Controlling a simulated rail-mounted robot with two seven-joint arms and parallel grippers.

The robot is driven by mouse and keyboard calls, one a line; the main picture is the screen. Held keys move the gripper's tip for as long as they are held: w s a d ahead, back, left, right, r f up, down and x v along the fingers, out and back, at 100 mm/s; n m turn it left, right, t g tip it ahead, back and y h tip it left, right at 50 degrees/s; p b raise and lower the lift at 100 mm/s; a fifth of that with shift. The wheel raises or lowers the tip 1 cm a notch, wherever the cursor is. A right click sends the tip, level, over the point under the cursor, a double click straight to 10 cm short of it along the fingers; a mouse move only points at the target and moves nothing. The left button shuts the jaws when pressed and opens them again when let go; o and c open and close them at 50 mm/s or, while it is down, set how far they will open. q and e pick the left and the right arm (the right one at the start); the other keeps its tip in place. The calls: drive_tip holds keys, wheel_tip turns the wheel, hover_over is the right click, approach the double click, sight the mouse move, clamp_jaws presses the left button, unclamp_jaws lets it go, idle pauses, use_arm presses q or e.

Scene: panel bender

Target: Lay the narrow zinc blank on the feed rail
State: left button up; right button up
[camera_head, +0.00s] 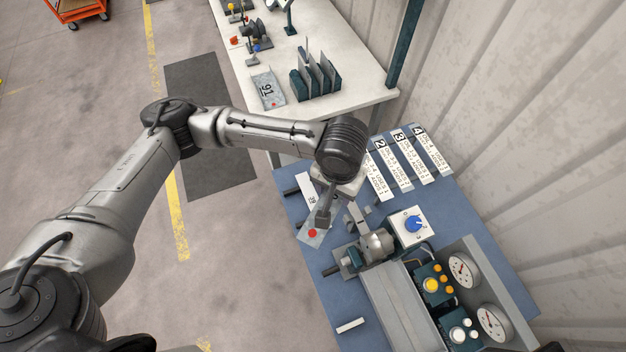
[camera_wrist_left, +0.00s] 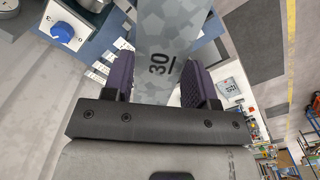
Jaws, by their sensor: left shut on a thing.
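My left gripper (camera_head: 323,214) is over the blue bench, shut on the narrow zinc blank (camera_head: 311,236). A red dot shows near the blank's lower end. In the left wrist view the grey mottled blank (camera_wrist_left: 168,32), marked 30, stands between the two dark pads of the left gripper (camera_wrist_left: 162,85). The gripper and wrist hide part of the blank in the head view. I cannot tell whether it touches anything beneath. I cannot clearly make out the feed rail; a dark bar end (camera_head: 331,271) shows beside the machine. My right gripper is not in view.
The bender (camera_head: 395,300) with gauges and buttons fills the bench's lower right. A blue knob box (camera_head: 413,225) and several numbered cards (camera_head: 402,160) lie beyond. The white table (camera_head: 352,75) holds another plate (camera_head: 267,88) and a dark rack (camera_head: 315,80).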

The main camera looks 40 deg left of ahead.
use_arm(q)
drive_tip(key=w+d+f+n+b, duration=0.3)
drive_tip(key=w+f+n, duration=0.2)
drive_tip(key=w+f, duration=0.55)
drive_tip(key=w+a+f+n, duration=0.1)
drive_tip(key=a+f, duration=0.1)
drive_tip(key=f, duration=0.2)
drive_tip(key=w+a+f+n, duration=0.1)
drive_tip(key=a+f+n, duration=0.1)
drive_tip(key=f, duration=0.2)
drive_tip(key=w+a+f+n, duration=0.1)
drive_tip(key=w+f+n, duration=0.1)
drive_tip(key=f, duration=0.1)
drive_tip(key=shift+w+a+f+b, duration=0.1)
drive_tip(key=shift+a+f+b, duration=0.25)
drive_tip(key=shift+a+f, duration=0.15)
drive_tip(key=shift+f, duration=0.1)
wheel_tip(320, 180, down, 4)
drive_tip(key=b, duration=0.5)
drive_tip(key=shift+f+b, duration=0.1)
drive_tip(key=shift+b, duration=0.3)
drive_tip(key=shift+f, duration=0.95)
drive_tip(key=shift+f, duration=0.25)
drive_tip(key=o, duration=1)
